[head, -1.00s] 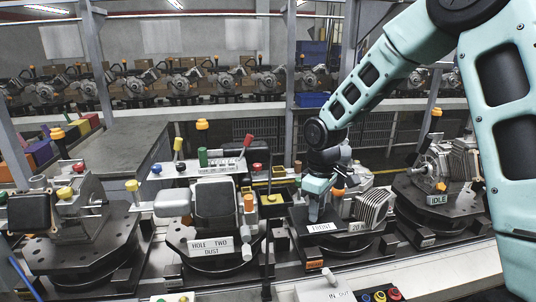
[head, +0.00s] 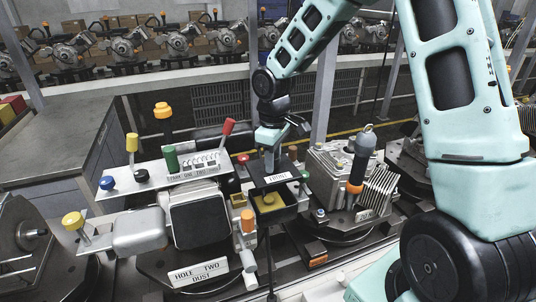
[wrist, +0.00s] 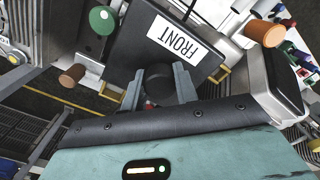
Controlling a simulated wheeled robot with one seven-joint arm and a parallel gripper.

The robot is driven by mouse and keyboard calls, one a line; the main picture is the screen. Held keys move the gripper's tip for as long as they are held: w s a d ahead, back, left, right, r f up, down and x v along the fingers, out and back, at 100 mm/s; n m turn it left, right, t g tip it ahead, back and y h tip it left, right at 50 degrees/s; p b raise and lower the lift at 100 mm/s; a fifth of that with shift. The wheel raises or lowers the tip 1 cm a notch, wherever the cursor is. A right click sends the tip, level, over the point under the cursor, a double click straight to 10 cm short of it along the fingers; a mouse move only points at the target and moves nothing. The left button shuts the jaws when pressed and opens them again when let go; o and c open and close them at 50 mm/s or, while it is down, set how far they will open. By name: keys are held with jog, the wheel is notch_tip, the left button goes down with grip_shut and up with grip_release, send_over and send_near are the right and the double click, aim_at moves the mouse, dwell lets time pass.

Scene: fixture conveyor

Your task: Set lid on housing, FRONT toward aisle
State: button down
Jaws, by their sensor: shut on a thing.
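My gripper (head: 269,160) is shut on the dark round knob (wrist: 160,78) of a flat black lid (wrist: 128,48). A white FRONT label (wrist: 173,38) lies on the lid and reads upside down in the wrist view. In the head view the label (head: 278,178) faces the camera, and the lid is near a small black tray with yellow inside (head: 268,202); I cannot tell whether they touch. A finned grey housing (head: 330,172) stands to the right. A grey casting with a square black face (head: 200,220) stands to the left. Which is the task's housing is unclear.
A panel with coloured knobs (head: 200,165) and a red-handled lever (head: 227,128) stand left of my gripper. An upright grey and orange tool (head: 361,160) stands by the finned housing. A grey bench (head: 50,145) is behind left.

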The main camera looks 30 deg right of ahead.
dwell(0.3)
jog(key=shift+s+f+b, duration=0.1)
jog(key=shift+f+b, duration=2.3)
jog(key=shift+f, duration=1.2)
jog(key=shift+f, duration=0.1)
jog(key=shift+f, duration=0.4)
jog(key=shift+f+b, duration=0.35)
jog(key=shift+b, duration=0.1)
jog(key=c, duration=1)
grip_release()
notch_tip(320, 180, up, 17)
jog(key=b, duration=0.3)
jog(key=shift+r+b, duration=0.2)
jog(key=shift+b, duration=0.1)
